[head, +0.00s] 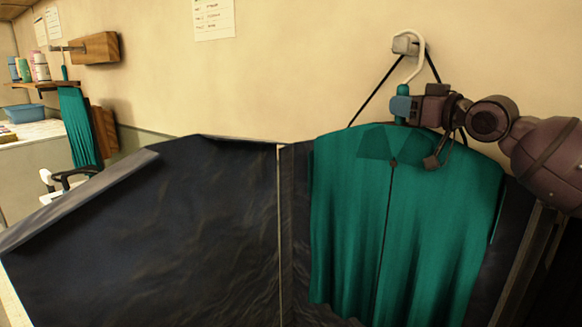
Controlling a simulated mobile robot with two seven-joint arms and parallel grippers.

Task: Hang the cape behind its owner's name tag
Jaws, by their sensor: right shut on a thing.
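A teal cape (400,230) hangs on a hanger in the right of the head view, with a dark line down its front. My right gripper (402,106) is shut on the teal neck of the hanger, just above the cape's collar. The hanger's white hook (418,62) curves up beside a pale wall peg (406,44); I cannot tell whether it rests on the peg. A second teal cape (76,125) hangs at the far left. No readable name tag shows. My left gripper is out of view.
A large dark creased panel (210,220) fills the lower middle, behind the held cape. Black cords run down from the peg. A wooden block (95,48), a shelf with bottles (40,68), a blue bin (24,113) and papers (213,18) are around the wall.

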